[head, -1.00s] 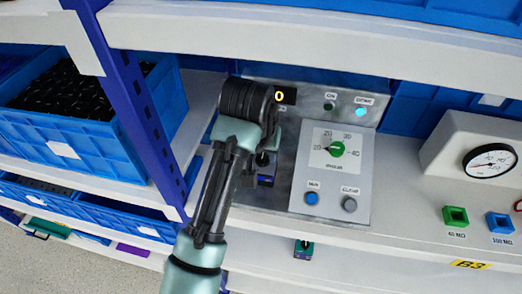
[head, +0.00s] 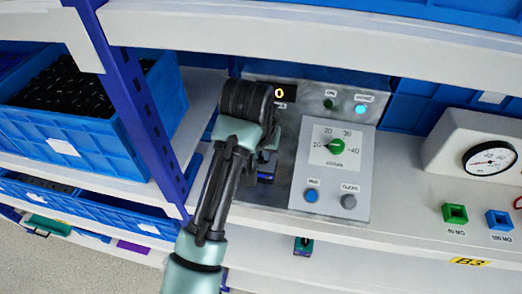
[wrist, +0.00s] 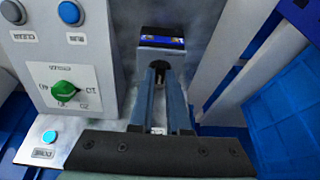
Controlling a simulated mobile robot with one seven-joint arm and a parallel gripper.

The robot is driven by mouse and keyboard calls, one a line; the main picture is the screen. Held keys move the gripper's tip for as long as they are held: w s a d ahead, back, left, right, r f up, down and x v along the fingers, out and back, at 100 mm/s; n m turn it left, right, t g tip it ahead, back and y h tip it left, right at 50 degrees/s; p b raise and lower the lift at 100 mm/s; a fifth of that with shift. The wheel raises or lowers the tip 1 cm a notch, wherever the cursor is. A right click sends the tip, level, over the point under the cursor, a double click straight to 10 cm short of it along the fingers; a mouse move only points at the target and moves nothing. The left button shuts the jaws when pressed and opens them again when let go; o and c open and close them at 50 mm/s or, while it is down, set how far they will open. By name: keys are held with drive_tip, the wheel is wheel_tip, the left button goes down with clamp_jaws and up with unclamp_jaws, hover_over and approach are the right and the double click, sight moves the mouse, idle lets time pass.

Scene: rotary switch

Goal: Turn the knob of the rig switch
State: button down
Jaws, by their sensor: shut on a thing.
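My gripper (wrist: 160,74) reaches down beside the grey control box, with its two fingers close together. It is shut on a small dark part (wrist: 157,65), which looks like a knob but is mostly hidden between the fingertips. Just beyond it is a small unit with a blue band (wrist: 162,42); the unit also shows in the head view (head: 265,178), partly behind my arm. A green round dial knob (head: 337,147) sits on the box's white scale, apart from my gripper, and its pointer faces the left mark. It also shows in the wrist view (wrist: 64,90).
Below the green dial are a blue button (head: 311,195) and a grey button (head: 348,201). A cyan lamp (head: 360,109) is lit above. A round gauge (head: 490,158) stands right. A blue shelf post (head: 140,110) and crate (head: 90,125) stand left.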

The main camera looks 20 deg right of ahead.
drive_tip(key=shift+m, duration=0.3)
drive_tip(key=m, duration=0.2)
drive_tip(key=m+g+h, duration=0.1)
drive_tip(key=m, duration=0.1)
drive_tip(key=shift+w+a, duration=0.3)
drive_tip(key=shift+w+a+m+g+h, duration=0.15)
drive_tip(key=shift+m+g, duration=0.1)
drive_tip(key=shift+m, duration=0.45)
drive_tip(key=shift+w+d+m+g+h, duration=0.1)
drive_tip(key=shift+m+g, duration=0.2)
drive_tip(key=shift+m, duration=0.4)
drive_tip(key=shift+w+a+m+g+h, duration=0.15)
drive_tip(key=shift+m+g, duration=0.1)
drive_tip(key=shift+m, duration=0.45)
drive_tip(key=shift+s+d, duration=0.1)
drive_tip(key=c, duration=0.9)
unclamp_jaws()
